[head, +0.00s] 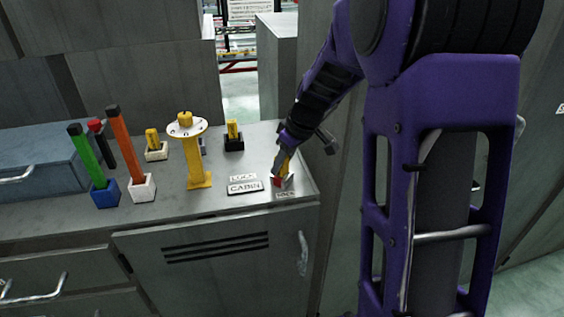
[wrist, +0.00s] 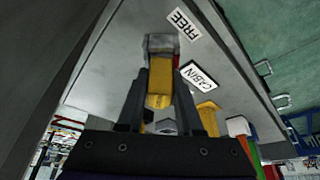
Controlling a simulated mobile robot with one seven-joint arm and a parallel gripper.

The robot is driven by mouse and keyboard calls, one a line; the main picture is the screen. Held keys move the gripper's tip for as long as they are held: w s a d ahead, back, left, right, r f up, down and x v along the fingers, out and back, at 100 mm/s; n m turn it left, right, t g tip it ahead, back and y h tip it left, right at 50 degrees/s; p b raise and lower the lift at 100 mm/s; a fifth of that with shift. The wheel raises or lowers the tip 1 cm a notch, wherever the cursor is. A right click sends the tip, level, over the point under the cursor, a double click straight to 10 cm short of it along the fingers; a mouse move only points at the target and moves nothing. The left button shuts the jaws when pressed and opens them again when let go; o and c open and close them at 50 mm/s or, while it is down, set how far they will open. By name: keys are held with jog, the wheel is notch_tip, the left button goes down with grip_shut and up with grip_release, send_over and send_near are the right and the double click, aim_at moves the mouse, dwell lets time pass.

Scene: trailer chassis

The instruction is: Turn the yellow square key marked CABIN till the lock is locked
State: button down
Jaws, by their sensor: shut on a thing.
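My gripper (head: 281,160) is at the right end of the grey counter, pointing down. Its fingers are shut on a yellow square key (wrist: 159,84), seen between them in the wrist view. The key's far end meets a grey square block (wrist: 160,44), its seat or lock; how deep it sits I cannot tell. A CABIN plate (head: 245,187) lies just left of the gripper, and it also shows in the wrist view (wrist: 199,77). A FREE plate (wrist: 184,24) lies beside the block. A small red patch (head: 277,181) shows by the block. The key's turn angle is unclear.
A yellow post (head: 198,165) with a round white dial stands left of the gripper. Yellow keys sit in a black block (head: 234,144) and a white block (head: 157,154). Green (head: 86,158) and orange (head: 125,146) handles stand farther left. A cabinet wall rises close on the right.

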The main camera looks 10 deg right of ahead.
jog(key=shift+r+m+h+p, duration=0.15)
jog(key=shift+m+h+p, duration=0.35)
jog(key=shift+m, duration=0.5)
jog(key=shift+m+t+p, duration=0.3)
jog(key=shift+m+p, duration=0.15)
jog(key=shift+m, duration=0.25)
jog(key=shift+m+p, duration=0.3)
jog(key=shift+p, duration=0.15)
jog(key=shift+m+h+p, duration=0.7)
jog(key=shift+m+p, duration=0.6)
jog(key=shift+p, duration=0.45)
